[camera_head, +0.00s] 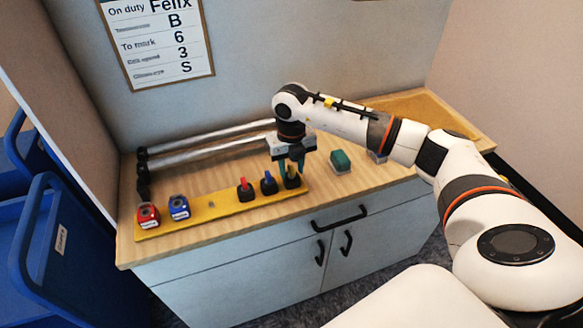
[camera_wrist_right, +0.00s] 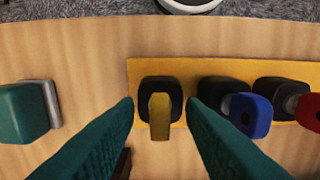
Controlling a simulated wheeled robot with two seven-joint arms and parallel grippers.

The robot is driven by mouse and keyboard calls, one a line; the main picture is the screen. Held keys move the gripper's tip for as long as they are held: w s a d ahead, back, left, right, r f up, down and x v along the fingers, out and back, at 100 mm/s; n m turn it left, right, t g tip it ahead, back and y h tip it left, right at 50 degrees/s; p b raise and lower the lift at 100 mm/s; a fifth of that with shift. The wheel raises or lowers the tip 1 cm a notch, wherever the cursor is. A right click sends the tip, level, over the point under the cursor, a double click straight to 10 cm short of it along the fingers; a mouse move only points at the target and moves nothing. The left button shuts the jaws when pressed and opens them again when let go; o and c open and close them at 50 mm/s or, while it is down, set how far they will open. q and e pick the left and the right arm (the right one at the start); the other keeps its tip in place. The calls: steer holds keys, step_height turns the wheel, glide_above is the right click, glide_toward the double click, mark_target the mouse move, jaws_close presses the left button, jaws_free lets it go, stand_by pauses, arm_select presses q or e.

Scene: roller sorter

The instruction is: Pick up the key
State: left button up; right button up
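A yellow key-like piece (camera_wrist_right: 159,112) stands in a black holder (camera_wrist_right: 160,88) on the yellow strip (camera_head: 222,205). My right gripper (camera_head: 290,164) is above that holder (camera_head: 292,183), at the strip's right end, pointing down. Its two green fingers are apart, one on each side of the yellow piece, with gaps visible in the right wrist view. A blue-headed piece (camera_head: 268,177) and a red-headed piece (camera_head: 244,184) stand in black holders to the left. In the head view the fingers mostly hide the yellow piece. My left gripper is not in view.
A red device (camera_head: 147,214) and a blue device (camera_head: 178,207) sit at the strip's left end. A green block with a grey base (camera_head: 340,160) stands to the right. Metal rollers (camera_head: 210,145) lie behind. Blue bins (camera_head: 62,245) stand left of the counter.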

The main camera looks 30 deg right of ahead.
steer(key=shift+f, duration=0.25)
jaws_close()
steer(key=shift+r, duration=0.1)
step_height(320, 180, up, 10)
steer(key=shift+b, duration=1)
step_height(320, 180, up, 4)
steer(key=r+p, duration=0.1)
steer(key=p, duration=0.2)
glide_above(291, 166)
steer(key=shift+s+f, duration=0.1)
steer(key=shift+f, duration=0.15)
